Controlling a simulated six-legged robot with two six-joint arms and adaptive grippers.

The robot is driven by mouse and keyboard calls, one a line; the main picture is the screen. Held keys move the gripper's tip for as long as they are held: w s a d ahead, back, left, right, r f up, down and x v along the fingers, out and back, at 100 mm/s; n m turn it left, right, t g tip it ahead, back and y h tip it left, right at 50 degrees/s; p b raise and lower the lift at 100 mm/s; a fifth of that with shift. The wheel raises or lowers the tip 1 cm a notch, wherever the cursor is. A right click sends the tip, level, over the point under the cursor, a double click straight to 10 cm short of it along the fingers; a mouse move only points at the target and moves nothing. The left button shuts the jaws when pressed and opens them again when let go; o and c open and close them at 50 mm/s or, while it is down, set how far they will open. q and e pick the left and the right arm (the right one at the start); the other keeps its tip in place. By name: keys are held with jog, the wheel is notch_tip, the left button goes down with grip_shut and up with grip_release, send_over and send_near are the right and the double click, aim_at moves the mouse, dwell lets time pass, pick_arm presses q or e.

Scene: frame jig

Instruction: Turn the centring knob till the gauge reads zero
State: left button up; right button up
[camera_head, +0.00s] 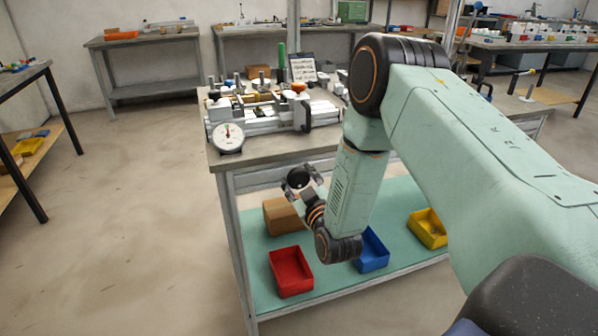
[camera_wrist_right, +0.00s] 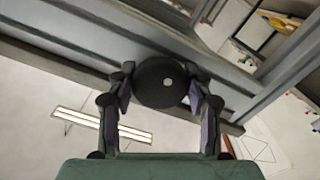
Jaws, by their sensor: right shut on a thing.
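The centring knob (camera_head: 298,178) is a round black knob below the front edge of the bench top. My right gripper (camera_head: 304,190) reaches it from below. In the right wrist view the knob (camera_wrist_right: 160,84) sits between the two fingers (camera_wrist_right: 161,98), which are shut on it from both sides. The round white gauge (camera_head: 228,138) stands at the bench's front left corner. Its dial shows a small green mark near the top; the needle is too small to read exactly. My left gripper is not in view.
The frame jig (camera_head: 262,105) with its rails and clamps fills the bench top. On the lower shelf are a cardboard box (camera_head: 281,216), a red bin (camera_head: 291,272), a blue bin (camera_head: 372,252) and a yellow bin (camera_head: 428,229). The floor to the left is clear.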

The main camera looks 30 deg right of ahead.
jog(key=shift+n+p, duration=1)
jog(key=shift+n, duration=0.4)
jog(key=shift+f, duration=0.1)
jog(key=o, duration=1.1)
jog(key=v, duration=1.2)
